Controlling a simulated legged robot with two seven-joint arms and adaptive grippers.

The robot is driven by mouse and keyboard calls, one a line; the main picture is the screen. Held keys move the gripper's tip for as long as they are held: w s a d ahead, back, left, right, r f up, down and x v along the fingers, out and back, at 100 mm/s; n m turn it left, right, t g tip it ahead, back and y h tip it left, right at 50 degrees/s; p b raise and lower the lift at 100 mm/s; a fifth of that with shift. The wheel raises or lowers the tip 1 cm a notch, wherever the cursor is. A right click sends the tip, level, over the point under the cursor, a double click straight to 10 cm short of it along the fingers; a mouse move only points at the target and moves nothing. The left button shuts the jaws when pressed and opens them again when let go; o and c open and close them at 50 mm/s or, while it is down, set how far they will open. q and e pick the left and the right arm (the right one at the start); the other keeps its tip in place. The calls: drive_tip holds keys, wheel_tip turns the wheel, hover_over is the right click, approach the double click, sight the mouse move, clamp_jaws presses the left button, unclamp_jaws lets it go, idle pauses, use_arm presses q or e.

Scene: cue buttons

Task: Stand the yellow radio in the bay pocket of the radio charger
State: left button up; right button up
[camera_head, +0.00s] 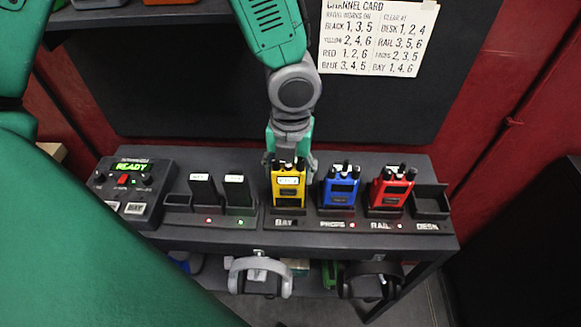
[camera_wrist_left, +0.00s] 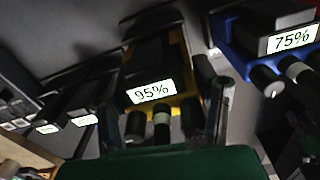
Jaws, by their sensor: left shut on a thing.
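The yellow radio (camera_head: 289,187) is upright at the pocket marked BAY on the radio charger (camera_head: 310,222). Its lower end is at the pocket; I cannot tell if it rests on the pocket floor. My left gripper (camera_head: 290,165) is shut on the radio from behind and above. In the left wrist view the yellow radio (camera_wrist_left: 188,78) shows a 95% label, with the fingers (camera_wrist_left: 166,115) on either side of its top end. My right gripper is not in view.
A blue radio (camera_head: 341,187) stands close by in the PROPS pocket, and a red radio (camera_head: 391,188) in the RAIL pocket. The DESK pocket (camera_head: 431,203) is empty. Two dark batteries (camera_head: 238,193) stand left of BAY. A control box (camera_head: 131,187) reads READY. Headphones (camera_head: 258,273) hang in front.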

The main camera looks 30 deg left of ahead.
use_arm(q)
drive_tip(key=shift+f+b, duration=0.35)
drive_tip(key=shift+f, duration=0.45)
drive_tip(key=o, duration=1.5)
drive_tip(key=shift+r, duration=0.2)
wheel_tip(320, 180, up, 12)
drive_tip(key=shift+f, duration=0.2)
drive_tip(key=shift+w+d, duration=0.1)
